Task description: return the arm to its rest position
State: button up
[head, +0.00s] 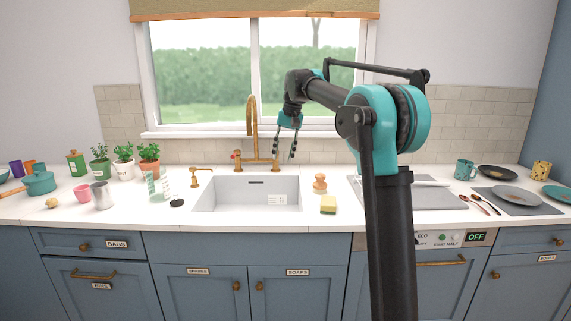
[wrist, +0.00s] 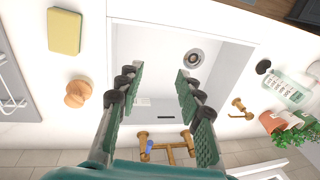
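My gripper (head: 286,147) hangs in the air above the back right part of the white sink (head: 232,190), with its fingers pointing down. In the wrist view my gripper (wrist: 160,85) has its two green-padded fingers spread apart, with nothing between them. The sink basin (wrist: 150,50) shows below and between the fingers. My arm is raised and bent, reaching forward and left from the right side of the head view.
A brass faucet (head: 252,130) rises close left of my gripper. A sponge (head: 328,204) and a wooden-knobbed brush (head: 320,183) stand right of the sink. Potted herbs (head: 123,160) stand at left. Plates (head: 517,196) and a teal mug (head: 465,169) are at right. A window is behind.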

jog(key=s+d+f+t, duration=0.1)
jog(key=s+d+f, duration=0.5)
jog(key=s+f, duration=0.4)
jog(key=s+d+f+t+h, duration=0.1)
jog(key=s+d+f, duration=0.6)
jog(key=s+f, duration=0.3)
jog(key=s+d+f+t+h, duration=0.1)
jog(key=s+d+f, duration=0.6)
jog(key=s+f, duration=0.4)
jog(key=s, duration=0.6)
jog(key=shift+t, duration=0.4)
